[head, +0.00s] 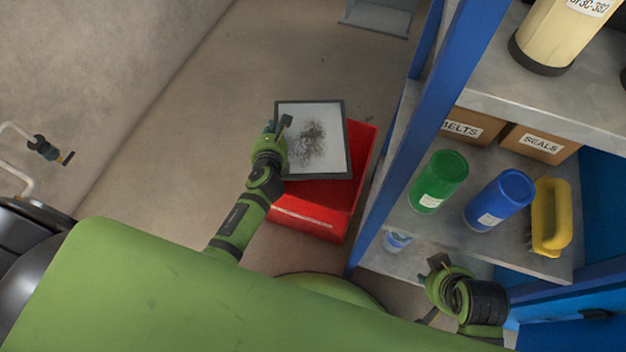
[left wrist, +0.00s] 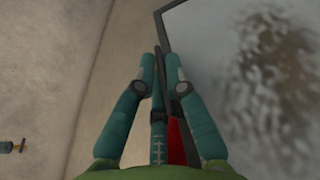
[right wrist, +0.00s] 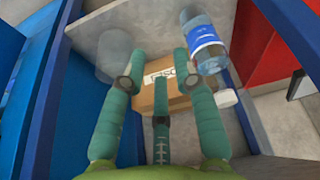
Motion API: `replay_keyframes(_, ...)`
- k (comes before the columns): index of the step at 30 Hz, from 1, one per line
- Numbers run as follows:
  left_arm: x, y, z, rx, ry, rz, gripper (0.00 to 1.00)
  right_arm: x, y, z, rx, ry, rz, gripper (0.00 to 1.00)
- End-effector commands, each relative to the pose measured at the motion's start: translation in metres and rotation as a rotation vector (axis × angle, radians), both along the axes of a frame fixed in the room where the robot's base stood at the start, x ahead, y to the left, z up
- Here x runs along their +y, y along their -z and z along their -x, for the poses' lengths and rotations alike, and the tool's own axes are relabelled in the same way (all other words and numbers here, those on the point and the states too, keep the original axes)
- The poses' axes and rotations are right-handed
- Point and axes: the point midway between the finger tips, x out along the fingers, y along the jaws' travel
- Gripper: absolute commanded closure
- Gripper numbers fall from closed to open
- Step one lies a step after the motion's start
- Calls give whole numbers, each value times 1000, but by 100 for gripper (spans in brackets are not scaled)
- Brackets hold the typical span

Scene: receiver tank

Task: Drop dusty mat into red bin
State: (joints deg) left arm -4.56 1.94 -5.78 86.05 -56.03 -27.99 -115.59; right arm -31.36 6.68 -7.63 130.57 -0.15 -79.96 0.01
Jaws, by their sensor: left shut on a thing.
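The dusty mat (head: 333,118) is a pale sheet with a dark frame and a dark smudge in its middle. It also shows at the right of the left wrist view (left wrist: 225,60). My left gripper (head: 278,128) is shut on its left edge; the fingers meet at the frame in the left wrist view (left wrist: 166,62). The red bin (head: 315,205) stands on the floor, and the mat covers much of it from above. How high the mat is above it I cannot tell. My right gripper (head: 438,265) is by the shelf, its fingers apart and empty in the right wrist view (right wrist: 158,65).
A blue-framed shelf (head: 415,125) stands to the right of the bin. It holds a green canister (head: 438,180), a blue canister (head: 498,200), a yellow object (head: 550,215) and cardboard boxes (head: 540,142). A clear bottle (right wrist: 203,40) is near my right fingers. Floor left of the bin is clear.

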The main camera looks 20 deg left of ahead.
Motion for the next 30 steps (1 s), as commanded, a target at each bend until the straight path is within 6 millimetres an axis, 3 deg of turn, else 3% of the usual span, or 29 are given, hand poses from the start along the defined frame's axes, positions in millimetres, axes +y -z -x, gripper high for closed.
replay_keyframes(12, -9, 14, 1, -2, 0, 2, 100, 5, -41, -13, -130, -11, -18, 70)
replay_keyframes(24, -10, 14, 1, -2, 1, 1, 100, 6, -46, -14, -143, -11, -20, 70)
replay_keyframes(25, -10, 14, 1, -2, 1, 1, 76, 6, -46, -14, -143, -11, -20, 70)
replay_keyframes(26, -10, 14, 1, -2, 1, 1, 64, 6, -46, -14, -143, -11, -20, 70)
replay_keyframes(30, -10, 14, 2, 0, 1, 1, 60, 6, -46, -14, -143, -11, -20, 70)
